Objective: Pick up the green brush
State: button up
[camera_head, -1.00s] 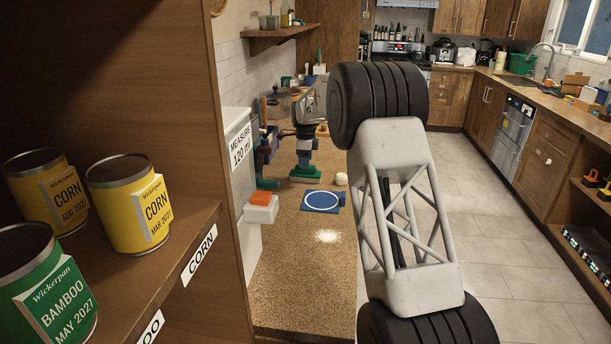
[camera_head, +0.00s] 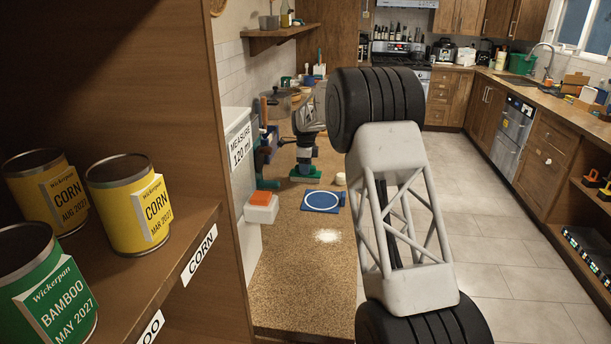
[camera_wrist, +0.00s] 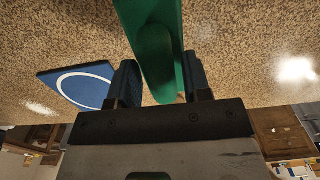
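The green brush (camera_wrist: 152,32) comes from the top of the wrist view and runs down between the two fingers of my gripper (camera_wrist: 160,85). Its right edge is against or very near the right finger. A thin gap seems to show at the left finger, so a firm grip cannot be made out. In the head view my gripper (camera_head: 305,158) points down, low over the counter, with the green brush (camera_head: 305,174) right under it. The brush looks to be at the counter surface; any small lift is not visible.
The counter (camera_head: 300,280) is clear in front. A blue mat with a white ring (camera_head: 323,201), a white box with an orange top (camera_head: 262,207) and a small pale round item (camera_head: 341,179) are close by. A shelf with cans (camera_head: 128,204) stands at left.

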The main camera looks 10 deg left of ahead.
jog(key=c, duration=0.7)
jog(key=shift+r, duration=0.1)
jog(key=shift+r, duration=1.8)
jog(key=s+d, duration=0.2)
jog(key=s, duration=0.5)
jog(key=s+d+r, duration=0.1)
jog(key=s+d, duration=0.2)
jog(key=s, duration=0.5)
jog(key=shift+d+r, duration=0.1)
